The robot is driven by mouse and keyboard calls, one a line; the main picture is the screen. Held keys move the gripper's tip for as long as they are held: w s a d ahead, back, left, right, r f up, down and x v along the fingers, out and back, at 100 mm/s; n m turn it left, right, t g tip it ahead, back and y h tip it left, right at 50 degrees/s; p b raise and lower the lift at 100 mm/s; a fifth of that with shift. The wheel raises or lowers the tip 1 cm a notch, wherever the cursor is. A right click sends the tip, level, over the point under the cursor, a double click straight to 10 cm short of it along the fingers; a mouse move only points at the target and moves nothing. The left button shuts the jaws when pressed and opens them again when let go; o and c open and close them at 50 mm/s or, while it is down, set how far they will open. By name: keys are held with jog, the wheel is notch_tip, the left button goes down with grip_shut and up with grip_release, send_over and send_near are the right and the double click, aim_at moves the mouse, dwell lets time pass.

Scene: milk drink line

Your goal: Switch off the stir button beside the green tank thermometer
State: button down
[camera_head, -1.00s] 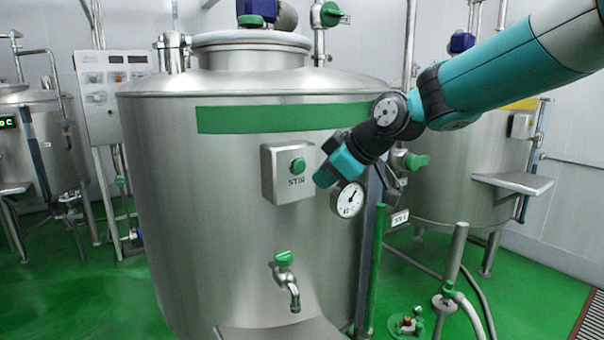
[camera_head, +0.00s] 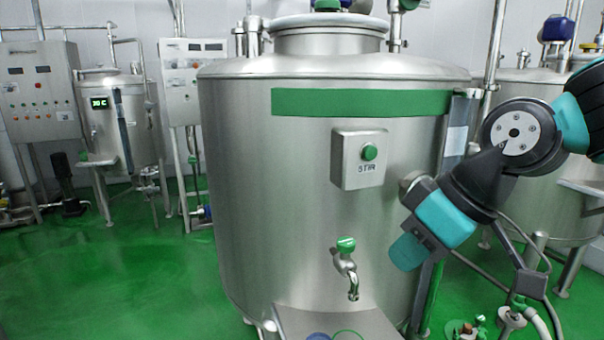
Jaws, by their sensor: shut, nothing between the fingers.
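The stir button (camera_head: 369,152) is a round green knob on a grey metal box (camera_head: 350,170) marked STIR. The box is fixed to the front of the steel tank with the green band (camera_head: 350,102). Nothing covers the button, and I cannot tell whether it is pressed in. The thermometer (camera_head: 410,184) is right of the box, mostly hidden behind my teal and black wrist; only its metal edge shows. My gripper (camera_head: 532,285) has dark fingers, partly lost against pipes at lower right. It is shut and empty, well apart from the button.
A tap with a green handle (camera_head: 346,244) sticks out below the box, above a metal shelf (camera_head: 290,322). A second tank (camera_head: 548,150) stands behind my arm. Hoses and fittings (camera_head: 470,328) lie at lower right. The green floor (camera_head: 120,270) at left is clear.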

jog(key=s+f+m+g+h, duration=0.1)
jog(key=s+f+g, duration=0.2)
jog(key=s, duration=0.9)
jog(key=shift+s+f+m, duration=0.15)
jog(key=shift+f+m, duration=0.25)
jog(key=shift+f, duration=0.1)
